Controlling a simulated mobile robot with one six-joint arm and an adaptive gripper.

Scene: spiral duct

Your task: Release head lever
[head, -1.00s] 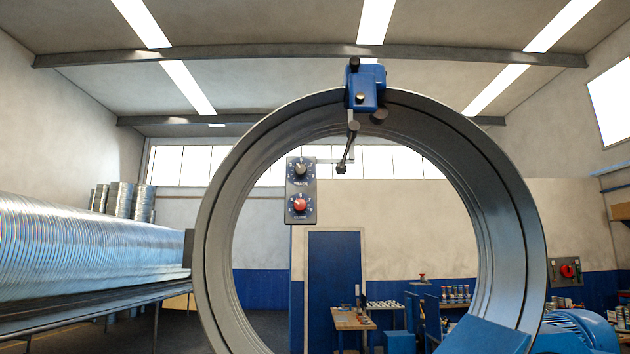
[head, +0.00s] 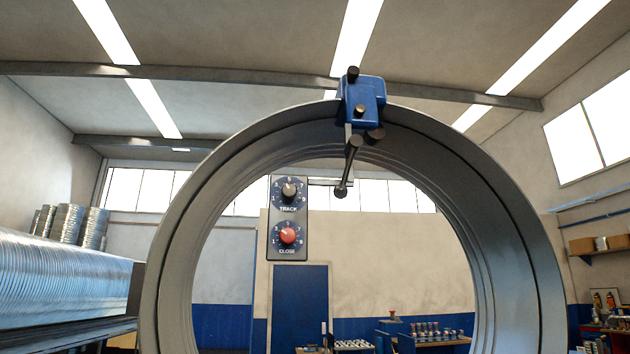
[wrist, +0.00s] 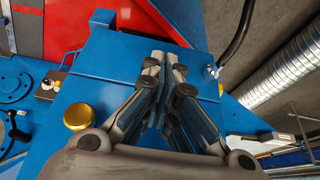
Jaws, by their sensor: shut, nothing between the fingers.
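The blue head (head: 362,101) sits on top of the big grey ring (head: 185,235) in the head view. A dark lever (head: 348,166) hangs down from the head inside the ring's opening, with a round knob at its lower end. My gripper (wrist: 165,60) shows only in the wrist view. Its fingers are together with nothing between them, above a blue machine surface (wrist: 110,75). The lever cannot be made out in the wrist view.
Spiral duct (head: 60,285) lies at the left. The wrist view shows a yellow knob (wrist: 78,117), a black hose (wrist: 238,35) and a red panel (wrist: 90,28).

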